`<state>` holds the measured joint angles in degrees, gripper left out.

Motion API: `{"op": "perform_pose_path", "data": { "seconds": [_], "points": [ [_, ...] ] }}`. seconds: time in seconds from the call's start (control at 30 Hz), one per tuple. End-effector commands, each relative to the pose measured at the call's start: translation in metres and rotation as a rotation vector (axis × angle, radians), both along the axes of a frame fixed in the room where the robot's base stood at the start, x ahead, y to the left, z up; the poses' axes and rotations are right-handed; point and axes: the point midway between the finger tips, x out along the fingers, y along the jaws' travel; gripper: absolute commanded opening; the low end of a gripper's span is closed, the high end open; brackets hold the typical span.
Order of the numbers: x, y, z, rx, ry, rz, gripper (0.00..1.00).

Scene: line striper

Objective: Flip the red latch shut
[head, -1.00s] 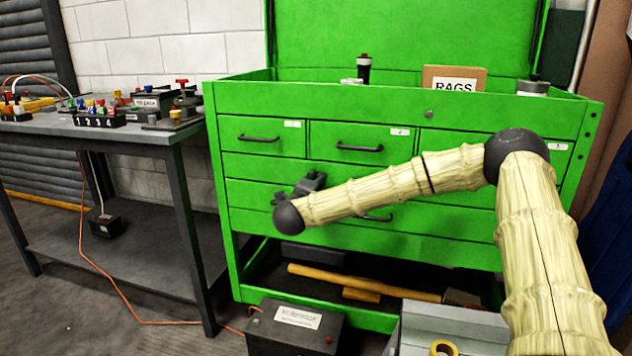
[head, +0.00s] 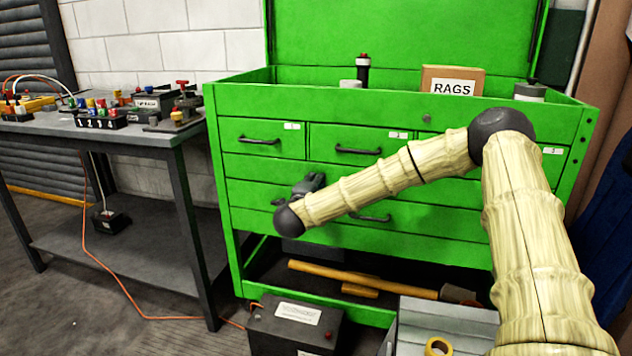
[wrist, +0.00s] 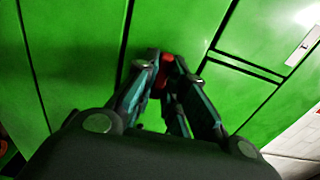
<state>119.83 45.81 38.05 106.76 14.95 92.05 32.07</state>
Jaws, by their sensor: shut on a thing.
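The red latch shows as a small red piece (wrist: 166,60) against the green face of the tool chest (head: 262,185) in the wrist view. My gripper (wrist: 166,80) has its two fingers closed in on the red piece, which sits between the fingertips. In the head view my gripper (head: 312,183) is small and dark at the front of the chest, left of its middle, beside the wrist ball. The latch cannot be made out in the head view. The fingertips cover part of the latch in the wrist view, so its exact angle cannot be told.
A grey bench (head: 60,126) with switches and cables stands left of the chest. A rags box (head: 453,82) sits on the chest top. A yellow-handled hammer (head: 350,276) lies on the lower shelf. A black battery-like box (head: 295,325) stands on the floor in front.

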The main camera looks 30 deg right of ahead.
Motion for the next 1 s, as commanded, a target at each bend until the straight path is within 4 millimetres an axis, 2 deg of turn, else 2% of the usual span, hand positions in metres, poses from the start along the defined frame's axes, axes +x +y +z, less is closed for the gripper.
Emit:
{"op": "perform_pose_path", "data": {
  "seconds": [0.03,0.13,0.17,0.57,0.77,1.0],
  "points": [
    [0.0,0.002,-0.002,0.0,0.003,0.004,0.14],
    [0.0,0.001,-0.002,0.0,0.003,0.003,0.32],
    [0.0,0.001,-0.001,0.0,0.003,0.003,0.34],
    [-0.004,0.004,-0.001,0.001,0.001,0.001,0.34],
    [-0.023,0.023,0.0,0.001,0.001,0.003,0.34],
    [-0.055,0.055,-0.001,0.001,0.001,0.004,0.34]
  ]
}}
